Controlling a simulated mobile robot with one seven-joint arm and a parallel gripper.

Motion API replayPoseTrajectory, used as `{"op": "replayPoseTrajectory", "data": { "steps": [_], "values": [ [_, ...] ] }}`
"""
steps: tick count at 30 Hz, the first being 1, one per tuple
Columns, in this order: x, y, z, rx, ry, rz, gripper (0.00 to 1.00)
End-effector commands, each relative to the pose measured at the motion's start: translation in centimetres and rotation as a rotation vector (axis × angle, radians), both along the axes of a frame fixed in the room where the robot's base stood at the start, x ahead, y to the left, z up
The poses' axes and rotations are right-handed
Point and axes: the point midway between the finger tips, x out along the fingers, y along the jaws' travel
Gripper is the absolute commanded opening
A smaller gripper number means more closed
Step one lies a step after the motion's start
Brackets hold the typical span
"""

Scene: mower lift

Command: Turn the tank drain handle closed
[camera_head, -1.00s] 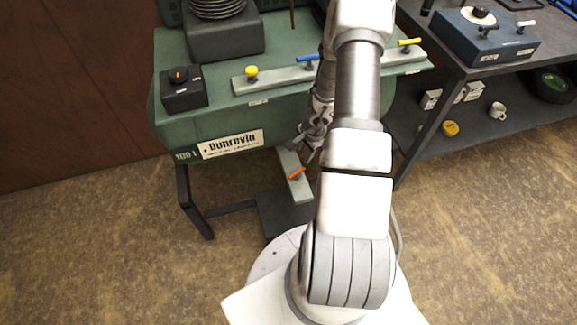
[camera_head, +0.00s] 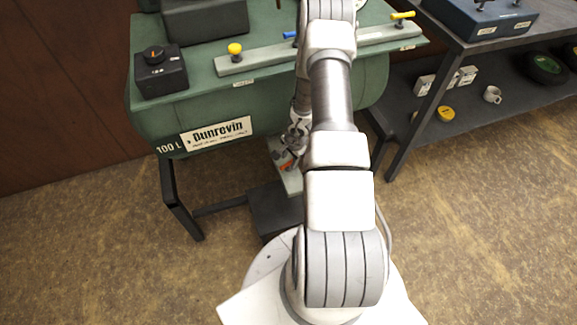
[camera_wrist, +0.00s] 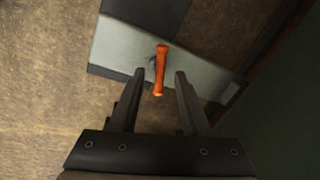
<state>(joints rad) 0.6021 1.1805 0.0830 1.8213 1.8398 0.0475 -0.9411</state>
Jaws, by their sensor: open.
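The orange drain handle (camera_wrist: 160,70) sits on a pale grey bar below the green tank (camera_head: 200,112). In the wrist view it runs nearly up and down the picture, across the bar (camera_wrist: 120,45). My gripper (camera_wrist: 158,85) is open, with one finger on each side of the handle's lower end and a gap on both sides. I cannot tell from this view whether the fingers are level with the handle in depth. In the head view only a bit of the orange handle (camera_head: 287,165) shows beside my gripper (camera_head: 296,140), and my arm hides part of the tank.
On the tank, a rail (camera_head: 262,62) carries a yellow knob (camera_head: 235,49), a blue handle and a yellow handle (camera_head: 402,16). A black box with an orange knob (camera_head: 158,68) stands at left. A dark bench (camera_head: 470,65) stands at right. Tank legs flank my arm.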

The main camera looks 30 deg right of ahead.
Motion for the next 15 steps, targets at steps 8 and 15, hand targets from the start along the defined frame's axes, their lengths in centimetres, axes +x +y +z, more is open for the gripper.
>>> {"op": "replayPoseTrajectory", "data": {
  "steps": [8, 15],
  "values": [
    [0.5, 0.1, -2.5, 0.000, 0.000, 0.001, 0.47],
    [0.5, 0.1, -2.6, 0.000, 0.000, 0.000, 0.47]
  ]
}}
